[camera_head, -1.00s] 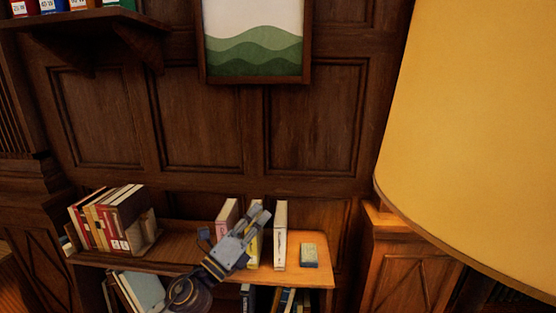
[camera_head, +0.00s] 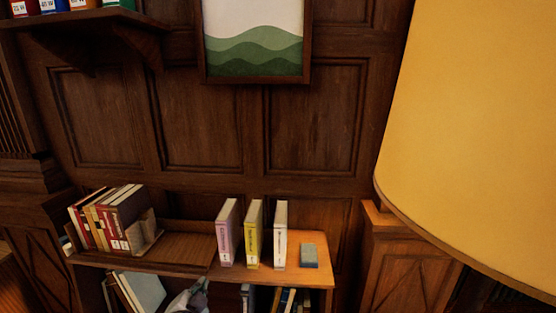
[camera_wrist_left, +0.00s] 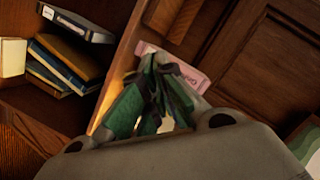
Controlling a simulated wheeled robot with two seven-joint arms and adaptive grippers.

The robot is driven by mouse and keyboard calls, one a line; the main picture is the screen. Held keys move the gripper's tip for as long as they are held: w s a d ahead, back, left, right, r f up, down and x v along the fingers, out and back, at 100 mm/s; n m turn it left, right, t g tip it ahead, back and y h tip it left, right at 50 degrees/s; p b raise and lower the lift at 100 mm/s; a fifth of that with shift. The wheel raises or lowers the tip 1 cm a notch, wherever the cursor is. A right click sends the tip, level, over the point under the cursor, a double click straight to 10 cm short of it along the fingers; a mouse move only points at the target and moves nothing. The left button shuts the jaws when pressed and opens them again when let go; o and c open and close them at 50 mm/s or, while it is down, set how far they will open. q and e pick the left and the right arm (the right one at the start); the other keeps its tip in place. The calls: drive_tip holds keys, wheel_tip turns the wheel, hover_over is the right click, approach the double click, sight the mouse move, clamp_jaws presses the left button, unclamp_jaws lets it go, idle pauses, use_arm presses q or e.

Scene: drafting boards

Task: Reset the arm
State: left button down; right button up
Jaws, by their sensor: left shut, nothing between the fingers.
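My left gripper (camera_head: 190,297) shows only in part at the bottom of the head view, in front of the bookcase's lower shelf. In the left wrist view its dark green fingers (camera_wrist_left: 158,92) are together and hold nothing. A pink book (camera_head: 227,232), a yellow book (camera_head: 253,234) and a white book (camera_head: 280,235) stand upright on the bookcase top, above and apart from the gripper. Behind the fingers in the left wrist view a pink book (camera_wrist_left: 190,68) is partly hidden. My right gripper is in neither view.
A row of books (camera_head: 105,220) leans in a wooden rack (camera_head: 180,247) at the left. A small grey-blue block (camera_head: 309,255) lies right of the white book. A large yellow lampshade (camera_head: 480,130) fills the right side. More books (camera_wrist_left: 65,65) lie on a shelf.

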use_arm(q)
drive_tip(key=s+f+n+g+h, duration=0.1)
drive_tip(key=s+f+n+g, duration=0.2)
drive_tip(key=s+f+g, duration=0.5)
drive_tip(key=s+f+n+g+h, duration=0.1)
drive_tip(key=s+f+n+g, duration=0.15)
drive_tip(key=s+f, duration=1)
drive_tip(key=f, duration=1.2)
drive_tip(key=s+f, duration=0.2)
drive_tip(key=f, duration=1.3)
drive_tip(key=s+a+f+g, duration=0.1)
drive_tip(key=s+a+f, duration=0.1)
drive_tip(key=s+f, duration=0.8)
drive_tip(key=s+a+f+g+b, duration=0.1)
drive_tip(key=s+a+f, duration=0.1)
drive_tip(key=s+f, duration=0.8)
drive_tip(key=s, duration=0.3)
drive_tip(key=shift+a+f, duration=0.3)
drive_tip(key=shift+f, duration=0.05)
drive_tip(key=shift+n, duration=0.25)
